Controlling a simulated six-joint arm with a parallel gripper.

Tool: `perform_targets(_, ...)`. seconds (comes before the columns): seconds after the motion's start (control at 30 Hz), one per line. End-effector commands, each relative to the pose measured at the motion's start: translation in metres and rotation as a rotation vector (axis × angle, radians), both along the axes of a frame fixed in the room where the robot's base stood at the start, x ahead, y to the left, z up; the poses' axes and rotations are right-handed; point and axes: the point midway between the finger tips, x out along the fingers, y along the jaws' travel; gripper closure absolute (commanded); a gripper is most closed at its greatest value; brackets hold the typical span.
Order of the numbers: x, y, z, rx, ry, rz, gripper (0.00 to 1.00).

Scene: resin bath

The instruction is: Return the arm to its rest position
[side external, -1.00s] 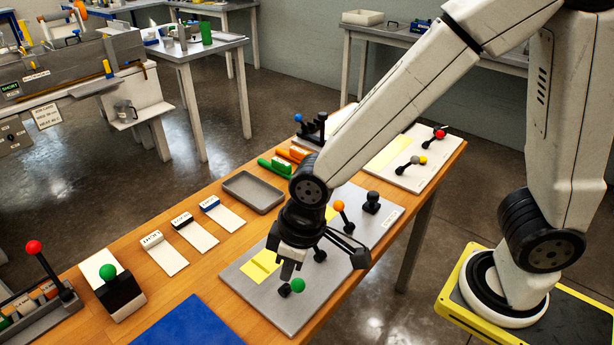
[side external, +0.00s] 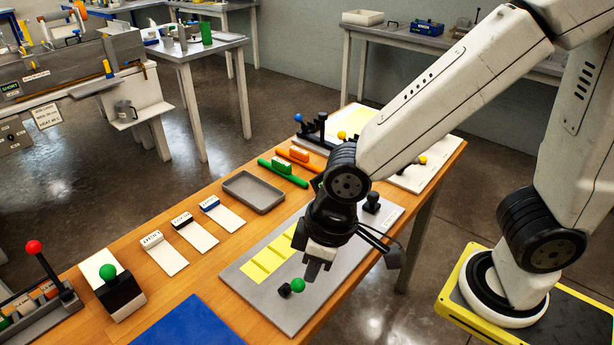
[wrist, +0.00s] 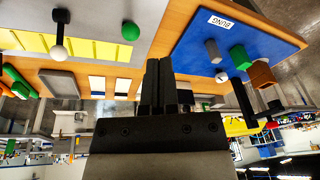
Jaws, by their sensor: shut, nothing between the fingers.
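My gripper (side external: 312,268) is above the grey board (side external: 290,317) on the wooden table, pointing down. Its fingers are closed together and hold nothing. In the wrist view the two dark fingers (wrist: 158,75) lie side by side. A green ball on a black base (side external: 298,286) is on the board just below and left of the fingertips, apart from them as far as I can tell. The green ball also shows in the wrist view (wrist: 130,31). My arm partly hides the board's far half.
Yellow squares (side external: 265,262) and a black knob (side external: 371,202) are on the board. A grey tray (side external: 253,192), white label cards (side external: 222,214) and a blue mat (side external: 190,325) lie on the table. A red-topped lever (side external: 34,247) stands at the left. The air above the table's left is clear.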

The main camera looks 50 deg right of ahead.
Motion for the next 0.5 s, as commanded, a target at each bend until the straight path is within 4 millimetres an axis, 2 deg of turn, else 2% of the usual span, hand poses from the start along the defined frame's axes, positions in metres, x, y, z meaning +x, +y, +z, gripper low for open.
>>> perform_targets(0.27,0.004,-0.006,-0.001,-0.002,-0.002,-0.019,1.0)
perform_targets(0.37,0.009,-0.017,-0.003,-0.007,-0.006,-0.049,1.0)
perform_targets(0.5,0.02,-0.041,-0.007,-0.015,-0.012,-0.119,1.0)
